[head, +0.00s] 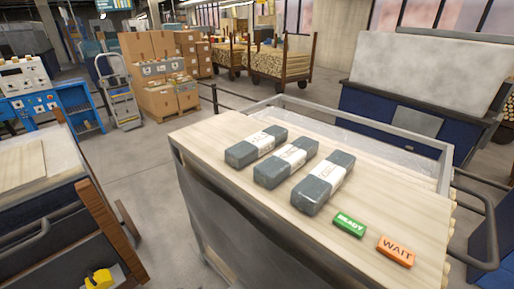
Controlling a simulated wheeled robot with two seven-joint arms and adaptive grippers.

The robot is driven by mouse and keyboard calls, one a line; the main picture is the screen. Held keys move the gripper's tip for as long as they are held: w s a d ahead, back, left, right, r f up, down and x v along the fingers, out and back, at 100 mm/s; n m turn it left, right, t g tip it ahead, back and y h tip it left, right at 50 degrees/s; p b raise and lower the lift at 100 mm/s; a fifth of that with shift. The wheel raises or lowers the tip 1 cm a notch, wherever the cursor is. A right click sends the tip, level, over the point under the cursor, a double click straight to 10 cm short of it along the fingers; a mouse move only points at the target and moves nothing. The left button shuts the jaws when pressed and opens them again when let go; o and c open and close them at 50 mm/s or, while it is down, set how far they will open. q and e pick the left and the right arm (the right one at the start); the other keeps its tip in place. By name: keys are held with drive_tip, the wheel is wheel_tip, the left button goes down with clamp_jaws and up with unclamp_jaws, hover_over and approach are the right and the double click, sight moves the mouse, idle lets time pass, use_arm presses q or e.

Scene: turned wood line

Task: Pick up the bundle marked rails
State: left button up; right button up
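Three grey bundles with white paper bands lie side by side on the wooden top of a cart (212,134). They are the left bundle (240,154), the middle bundle (271,175) and the right bundle (312,195). Each band carries small dark marks, too small to read, so I cannot tell which bundle is marked rails. Neither of my grippers is in the head view.
A green READY block (350,224) and an orange WAIT block (396,251) lie right of the bundles. A grey rail frame (360,128) edges the cart's far side. A dark handle (490,225) juts out at right. A wooden-edged cart (110,215) stands at left.

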use_arm(q)
drive_tip(key=w+d+r+n+t+h+b, duration=0.1)
drive_tip(key=w+r+n+t, duration=0.15)
drive_tip(key=w+r, duration=0.7)
drive_tip(key=w+d+r+n+t+h+b, duration=0.15)
drive_tip(key=w+r+n, duration=0.25)
drive_tip(key=r, duration=1)
drive_tip(key=w+d+r+n+t+h, duration=0.15)
drive_tip(key=w+r+n, duration=0.25)
drive_tip(key=w+r, duration=0.55)
drive_tip(key=s+d+r+n+h, duration=0.2)
drive_tip(key=s+d+r+n, duration=0.1)
drive_tip(key=r, duration=0.6)
drive_tip(key=s+d+r+n+h, duration=0.3)
drive_tip(key=s+d+r+n, duration=0.1)
drive_tip(key=r, duration=0.6)
drive_tip(key=s+d+r+n+h, duration=0.3)
drive_tip(key=r+n, duration=0.4)
drive_tip(key=r, duration=0.3)
drive_tip(key=shift+s+d+r+n+b, duration=0.35)
drive_tip(key=shift+s+d, duration=0.3)
drive_tip(key=shift+s, duration=0.5)
drive_tip(key=shift+f, duration=0.15)
